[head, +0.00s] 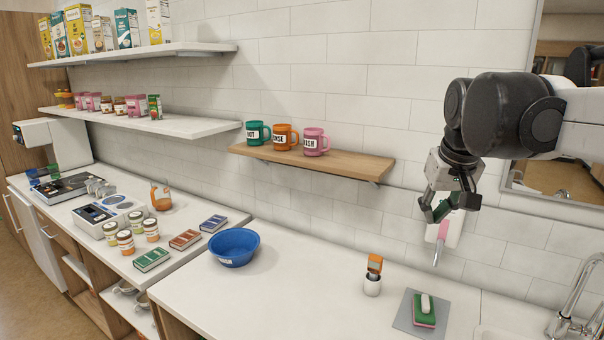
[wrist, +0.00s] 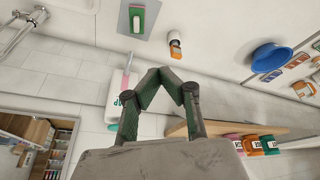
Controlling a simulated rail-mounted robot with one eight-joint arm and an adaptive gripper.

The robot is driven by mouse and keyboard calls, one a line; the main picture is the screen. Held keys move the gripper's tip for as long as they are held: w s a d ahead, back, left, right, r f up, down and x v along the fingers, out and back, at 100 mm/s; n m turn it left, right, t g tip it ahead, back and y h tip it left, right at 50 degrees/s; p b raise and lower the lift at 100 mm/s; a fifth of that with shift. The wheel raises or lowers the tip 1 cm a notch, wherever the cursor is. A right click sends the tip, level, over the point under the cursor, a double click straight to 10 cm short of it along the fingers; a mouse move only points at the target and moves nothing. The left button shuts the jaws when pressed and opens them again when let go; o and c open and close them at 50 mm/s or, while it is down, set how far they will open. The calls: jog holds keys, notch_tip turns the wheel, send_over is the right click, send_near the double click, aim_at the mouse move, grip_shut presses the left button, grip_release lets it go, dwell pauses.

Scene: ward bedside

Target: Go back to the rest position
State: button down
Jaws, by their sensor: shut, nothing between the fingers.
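My gripper (head: 440,214) hangs from my arm at the right of the head view, in front of the tiled wall and above the counter. In the wrist view its two fingers (wrist: 160,72) meet at the tips, shut with nothing between them. A white dispenser with a pink part (head: 447,231) is on the wall behind the fingers in the head view, partly hidden by them. It also shows left of the fingers in the wrist view. I cannot tell how far the fingers are from it.
A wooden shelf (head: 330,164) with three mugs (head: 286,137) is left of my gripper. Below are a grey mat (head: 403,322) with a green sponge (head: 425,315), an orange-topped holder (head: 372,284) and a faucet (head: 575,300). A blue bowl (head: 234,247) stands farther left. Bare counter lies between.

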jog(key=s+a+f+t+b, duration=0.1)
jog(key=s+a+f+b, duration=0.2)
jog(key=s+f, duration=0.6)
jog(key=s+a+f+t+b, duration=0.1)
jog(key=s+a+f+b, duration=0.2)
jog(key=s+f, duration=0.6)
notch_tip(320, 180, down, 4)
jog(key=shift+s+r+t, duration=0.25)
jog(key=shift+s+t, duration=0.15)
jog(key=shift+d, duration=0.15)
dwell(0.4)
